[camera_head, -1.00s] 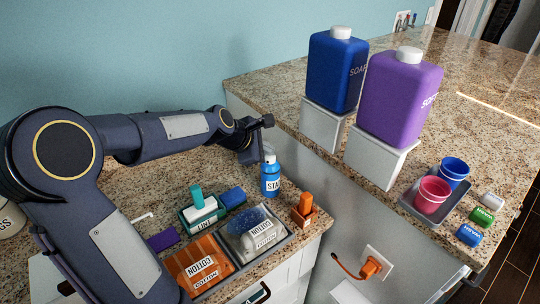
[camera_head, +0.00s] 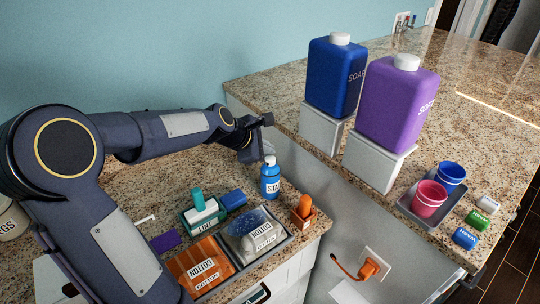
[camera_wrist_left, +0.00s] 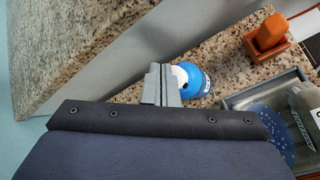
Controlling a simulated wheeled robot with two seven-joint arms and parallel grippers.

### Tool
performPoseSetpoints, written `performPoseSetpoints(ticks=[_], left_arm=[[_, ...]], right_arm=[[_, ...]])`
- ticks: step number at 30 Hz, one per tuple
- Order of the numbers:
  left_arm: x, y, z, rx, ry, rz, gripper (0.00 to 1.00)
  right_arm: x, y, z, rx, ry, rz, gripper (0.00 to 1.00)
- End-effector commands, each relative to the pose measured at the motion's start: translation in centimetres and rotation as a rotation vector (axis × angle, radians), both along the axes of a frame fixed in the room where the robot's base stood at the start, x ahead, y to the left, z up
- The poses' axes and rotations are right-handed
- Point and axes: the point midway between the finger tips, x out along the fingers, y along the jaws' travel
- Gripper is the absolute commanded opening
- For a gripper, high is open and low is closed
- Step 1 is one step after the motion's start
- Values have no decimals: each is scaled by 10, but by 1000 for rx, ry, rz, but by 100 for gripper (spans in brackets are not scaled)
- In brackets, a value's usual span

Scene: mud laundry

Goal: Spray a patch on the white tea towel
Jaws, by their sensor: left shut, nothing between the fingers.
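A blue bottle (camera_head: 270,181) with a white top and a label reading "STA" stands upright on the left counter. It also shows in the wrist view (camera_wrist_left: 198,82), partly hidden behind my fingers. My left gripper (camera_head: 252,152) is just behind and left of the bottle top; in the wrist view its fingers (camera_wrist_left: 162,85) are closed together, with nothing between them. I cannot tell whether they touch the bottle. A two-part tray (camera_head: 236,266) holds an orange "COTTON" cloth (camera_head: 190,262) and, on the right, a whitish item (camera_head: 262,240) beside blue speckles. I cannot identify a white tea towel for certain. My right gripper is out of view.
A green holder (camera_head: 190,222) with a "LINEN" item and an orange block piece (camera_head: 303,212) stand near the bottle. Blue (camera_head: 333,75) and purple (camera_head: 396,105) soap jugs stand on white blocks at right. A tray (camera_head: 407,208) holds two cups.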

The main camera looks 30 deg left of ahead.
Motion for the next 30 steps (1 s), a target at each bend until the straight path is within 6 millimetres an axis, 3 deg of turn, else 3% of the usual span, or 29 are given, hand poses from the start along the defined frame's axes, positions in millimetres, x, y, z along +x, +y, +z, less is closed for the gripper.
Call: performPoseSetpoints(ticks=[3, 14, 30], left_arm=[[0, -1, 18, 0, -2, -1, 0], [0, 0, 53, 1, 0, -1, 0], [0, 0, 53, 1, -1, 0, 0]], right_arm=[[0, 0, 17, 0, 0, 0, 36], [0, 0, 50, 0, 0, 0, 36], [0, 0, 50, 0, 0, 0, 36]])
